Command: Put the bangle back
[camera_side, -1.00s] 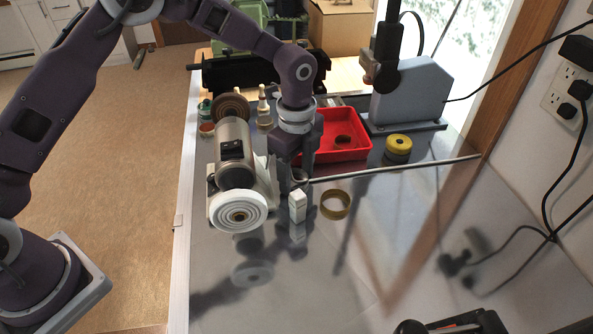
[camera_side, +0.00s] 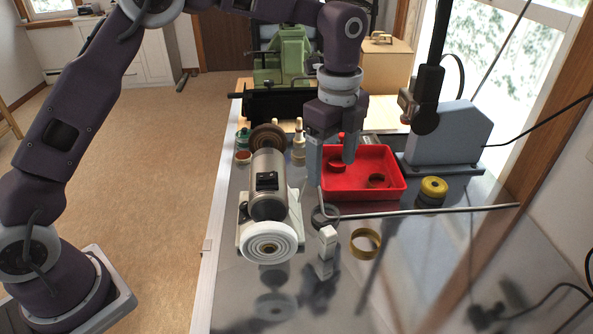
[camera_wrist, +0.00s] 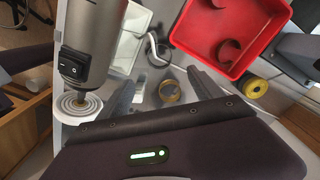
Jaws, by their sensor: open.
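A dark grey ring (camera_side: 325,217) is at the foot of a thin, pale bent rod (camera_side: 320,198) behind a small white block (camera_side: 327,241). In the wrist view the ring (camera_wrist: 165,53) is at the rod; I cannot tell whether it encircles it. A brass-coloured ring (camera_side: 366,243) rests on the metal bench right of the block; it also shows in the wrist view (camera_wrist: 169,92). I cannot tell which ring is the bangle.
The tray holds dark ring-like pieces (camera_side: 379,181). A grinder-like motor (camera_side: 267,175) with a white wheel stands at left. A long rod (camera_side: 440,211) crosses the bench. A yellow roll (camera_side: 433,187) and grey press (camera_side: 445,135) stand at right. The front right bench is clear.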

